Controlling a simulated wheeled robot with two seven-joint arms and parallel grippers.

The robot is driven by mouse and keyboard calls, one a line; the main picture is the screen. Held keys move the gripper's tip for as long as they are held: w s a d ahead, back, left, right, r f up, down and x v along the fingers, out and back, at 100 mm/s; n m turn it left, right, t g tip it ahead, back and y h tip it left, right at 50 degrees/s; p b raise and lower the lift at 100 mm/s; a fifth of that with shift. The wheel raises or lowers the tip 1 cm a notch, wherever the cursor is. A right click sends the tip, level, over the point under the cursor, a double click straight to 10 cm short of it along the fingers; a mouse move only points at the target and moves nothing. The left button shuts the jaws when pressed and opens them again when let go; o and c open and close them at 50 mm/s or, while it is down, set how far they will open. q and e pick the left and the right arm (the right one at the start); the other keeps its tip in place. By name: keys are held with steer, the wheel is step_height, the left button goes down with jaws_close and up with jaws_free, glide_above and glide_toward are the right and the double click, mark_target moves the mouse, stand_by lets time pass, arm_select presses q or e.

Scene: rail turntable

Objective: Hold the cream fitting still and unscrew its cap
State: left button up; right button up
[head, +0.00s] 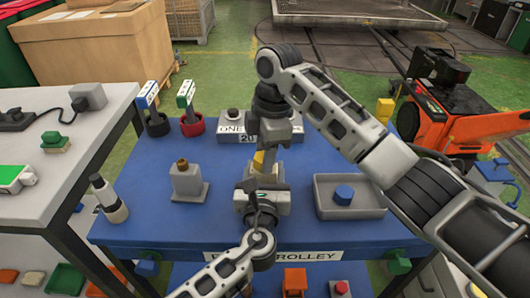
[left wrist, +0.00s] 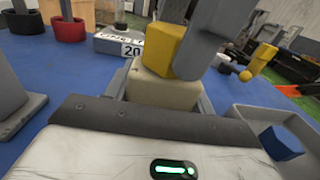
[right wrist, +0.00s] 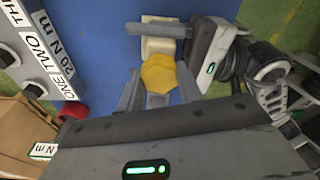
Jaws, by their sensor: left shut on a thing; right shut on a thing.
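The cream fitting (left wrist: 160,92) with its yellow cap (left wrist: 166,48) stands near the middle of the blue trolley top, mostly hidden by my grippers in the head view. My left gripper (head: 264,184) comes from the front and is shut on the cream fitting, low down. My right gripper (head: 268,150) reaches in from behind and above and is shut on the yellow cap, which also shows between its fingers in the right wrist view (right wrist: 159,73). The cap sits on top of the fitting; whether its thread is loosened cannot be told.
A grey tray (head: 325,211) holding a blue cap (head: 343,195) stands to the right. A grey block with a brown-topped piece (head: 186,181) stands left. A dark-and-white bottle (head: 110,202), red cup (head: 192,126) and labelled box (head: 232,138) are also on the trolley (head: 150,228).

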steer(key=shift+n, duration=1)
steer(key=n, duration=0.2)
steer(key=shift+n, duration=0.4)
steer(key=n, duration=0.3)
steer(key=shift+g+h, duration=0.3)
steer(key=shift+g, duration=0.1)
steer(key=shift+n, duration=0.3)
steer(key=shift+n, duration=0.6)
steer(key=shift+r, duration=1.6)
steer(key=shift+r, duration=2.4)
